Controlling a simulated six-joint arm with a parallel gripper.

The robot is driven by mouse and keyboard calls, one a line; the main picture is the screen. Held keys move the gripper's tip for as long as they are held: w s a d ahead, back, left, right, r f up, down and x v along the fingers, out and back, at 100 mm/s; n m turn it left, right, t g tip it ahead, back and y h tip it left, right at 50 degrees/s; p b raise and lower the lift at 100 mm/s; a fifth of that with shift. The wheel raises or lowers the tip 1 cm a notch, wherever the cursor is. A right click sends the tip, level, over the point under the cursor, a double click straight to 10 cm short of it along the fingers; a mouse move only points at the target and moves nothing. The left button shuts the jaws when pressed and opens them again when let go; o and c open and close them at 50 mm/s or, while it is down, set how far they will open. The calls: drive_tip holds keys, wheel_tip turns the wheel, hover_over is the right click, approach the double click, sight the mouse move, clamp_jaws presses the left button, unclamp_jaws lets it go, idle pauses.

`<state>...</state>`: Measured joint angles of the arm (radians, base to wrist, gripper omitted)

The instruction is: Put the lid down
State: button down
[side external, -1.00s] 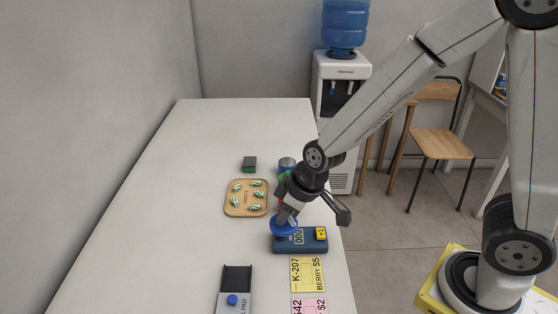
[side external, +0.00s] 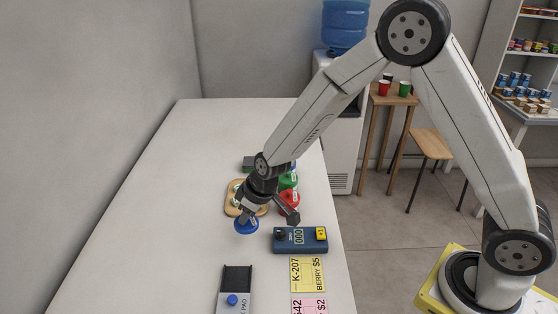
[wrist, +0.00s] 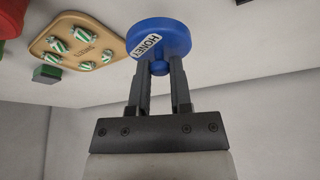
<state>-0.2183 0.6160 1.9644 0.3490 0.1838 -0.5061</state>
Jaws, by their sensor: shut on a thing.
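My gripper (wrist: 160,85) is shut on the small knob of a round blue lid (wrist: 160,33) with a white label reading HONEY. In the side external view the blue lid (side external: 246,225) hangs below my gripper (side external: 247,212), over the counter (side external: 160,200), in front of the wooden tray. I cannot tell whether the lid touches the counter or is just above it.
The wooden tray (wrist: 112,52) holds several green-and-white pieces. Red (side external: 289,200) and green (side external: 287,181) items stand right of my gripper. A dark blue device (side external: 287,246) with a display lies at front right, near cards and a pad (side external: 236,285). The counter's left side is clear.

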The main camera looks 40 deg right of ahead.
sight(238, 219)
drive_tip(key=shift+w+a+f, duration=0.15)
drive_tip(key=shift+w+f, duration=0.5)
drive_tip(key=shift+f, duration=0.1)
drive_tip(key=shift+w+a+f, duration=0.1)
drive_tip(key=shift+w+f, duration=0.55)
drive_tip(key=shift+f, duration=0.1)
drive_tip(key=shift+f, duration=0.1)
drive_tip(key=shift+w+f, duration=0.25)
drive_tip(key=shift+f, duration=1.5)
drive_tip(key=shift+f, duration=0.1)
drive_tip(key=c, duration=0.5)
unclamp_jaws()
drive_tip(key=shift+c, duration=0.2)
drive_tip(key=shift+v, duration=6.1)
